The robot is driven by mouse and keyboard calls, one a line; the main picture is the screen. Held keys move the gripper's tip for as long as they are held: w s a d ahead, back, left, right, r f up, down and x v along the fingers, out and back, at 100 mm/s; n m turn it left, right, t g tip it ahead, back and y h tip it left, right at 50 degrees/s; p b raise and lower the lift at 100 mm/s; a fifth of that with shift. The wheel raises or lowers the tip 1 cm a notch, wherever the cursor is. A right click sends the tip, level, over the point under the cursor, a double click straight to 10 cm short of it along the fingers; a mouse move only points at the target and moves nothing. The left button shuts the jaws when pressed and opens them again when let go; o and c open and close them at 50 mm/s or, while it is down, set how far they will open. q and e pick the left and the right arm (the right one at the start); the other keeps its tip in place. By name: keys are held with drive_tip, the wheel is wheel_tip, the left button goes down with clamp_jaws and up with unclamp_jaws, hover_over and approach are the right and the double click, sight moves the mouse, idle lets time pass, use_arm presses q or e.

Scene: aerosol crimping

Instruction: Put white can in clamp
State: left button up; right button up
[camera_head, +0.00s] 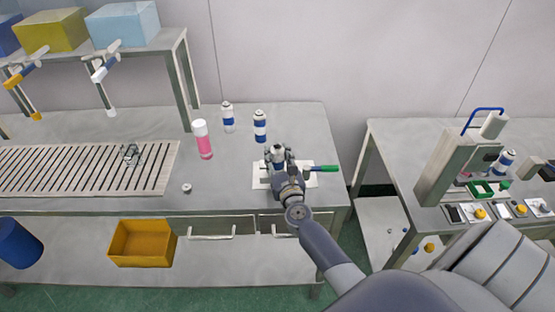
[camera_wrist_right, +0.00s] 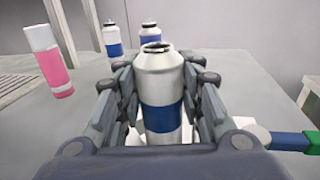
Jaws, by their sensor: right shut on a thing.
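A white can with a blue band stands upright between the fingers of my right gripper (camera_head: 279,160). The can (camera_wrist_right: 162,92) fills the middle of the right wrist view, and the fingers are shut on it from both sides. In the head view the gripper and can are over the clamp's white base plate (camera_head: 260,178) near the table's right end. The clamp's green handle (camera_head: 324,169) sticks out to the right. Most of the clamp is hidden behind the gripper, and I cannot tell whether the can touches it. My left gripper is not in view.
Two more white-and-blue cans (camera_head: 228,117) (camera_head: 260,126) and a pink can with a white cap (camera_head: 203,139) stand behind the gripper. A small round part (camera_head: 187,188) lies near the front edge. A slotted conveyor (camera_head: 80,168) is at left, a machine table (camera_head: 390,140) at right.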

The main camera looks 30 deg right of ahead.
drive_tip(key=shift+r, duration=0.1)
drive_tip(key=o, duration=1)
drive_tip(key=shift+r, duration=0.1)
drive_tip(key=b+v, duration=0.1)
drive_tip(key=v, duration=1)
drive_tip(key=shift+b, duration=0.35)
drive_tip(key=shift+s+a, duration=0.2)
drive_tip(key=shift+s, duration=0.3)
